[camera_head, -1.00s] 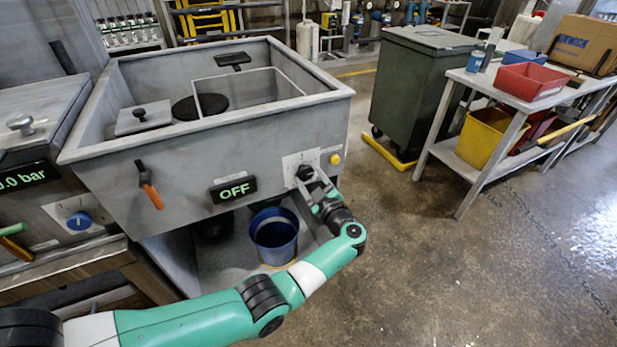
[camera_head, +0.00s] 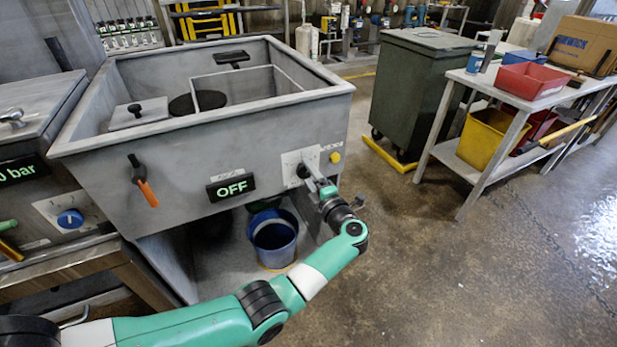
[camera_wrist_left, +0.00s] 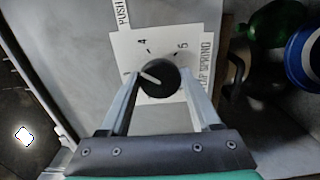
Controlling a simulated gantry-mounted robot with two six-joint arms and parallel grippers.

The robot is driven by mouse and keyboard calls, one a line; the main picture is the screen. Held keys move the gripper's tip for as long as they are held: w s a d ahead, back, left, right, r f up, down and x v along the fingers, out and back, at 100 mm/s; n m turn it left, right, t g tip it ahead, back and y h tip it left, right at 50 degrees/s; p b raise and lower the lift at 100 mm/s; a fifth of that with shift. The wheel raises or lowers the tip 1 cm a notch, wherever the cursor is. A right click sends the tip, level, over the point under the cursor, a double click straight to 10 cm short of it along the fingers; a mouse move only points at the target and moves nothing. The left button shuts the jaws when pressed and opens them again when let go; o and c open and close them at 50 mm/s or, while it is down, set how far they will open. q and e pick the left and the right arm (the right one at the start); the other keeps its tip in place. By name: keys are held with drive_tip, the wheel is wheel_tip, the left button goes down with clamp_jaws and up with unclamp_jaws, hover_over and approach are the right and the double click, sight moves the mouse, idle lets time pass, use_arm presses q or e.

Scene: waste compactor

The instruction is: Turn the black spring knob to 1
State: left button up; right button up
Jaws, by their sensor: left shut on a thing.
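The round black knob (camera_head: 303,171) sits on a white plate (camera_head: 291,160) on the front of the grey metal tank. In the left wrist view the knob (camera_wrist_left: 158,84) has a white pointer line on its face, and the plate (camera_wrist_left: 125,48) shows the figures 4 and 5; other marks are hidden or unclear. My left gripper (camera_head: 311,176) is at the knob. In the left wrist view its fingers (camera_wrist_left: 159,76) lie on either side of the knob, shut on it. My right gripper is not in view.
A display (camera_head: 231,187) reads OFF, left of the knob. A yellow button (camera_head: 335,157) is right of it. An orange-handled lever (camera_head: 144,183) hangs at the left. A blue bucket (camera_head: 273,240) stands below the tank.

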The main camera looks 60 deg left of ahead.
use_arm(q)
drive_tip(key=n+b, duration=0.2)
drive_tip(key=n, duration=0.2)
drive_tip(key=shift+f+n, duration=0.1)
drive_tip(key=shift+n, duration=0.3)
drive_tip(key=n+b, duration=0.1)
drive_tip(key=n, duration=0.2)
drive_tip(key=shift+n+b, duration=0.3)
drive_tip(key=n, duration=0.2)
drive_tip(key=shift+n, duration=0.4)
drive_tip(key=n, duration=0.4)
drive_tip(key=shift+s+r+b, duration=0.1)
drive_tip(key=shift+r+b, duration=0.1)
drive_tip(key=shift+b, duration=0.15)
drive_tip(key=n, duration=0.9)
drive_tip(key=shift+s+n, duration=0.1)
drive_tip(key=shift+n, duration=0.2)
drive_tip(key=n, duration=0.4)
drive_tip(key=shift+n, duration=2.8)
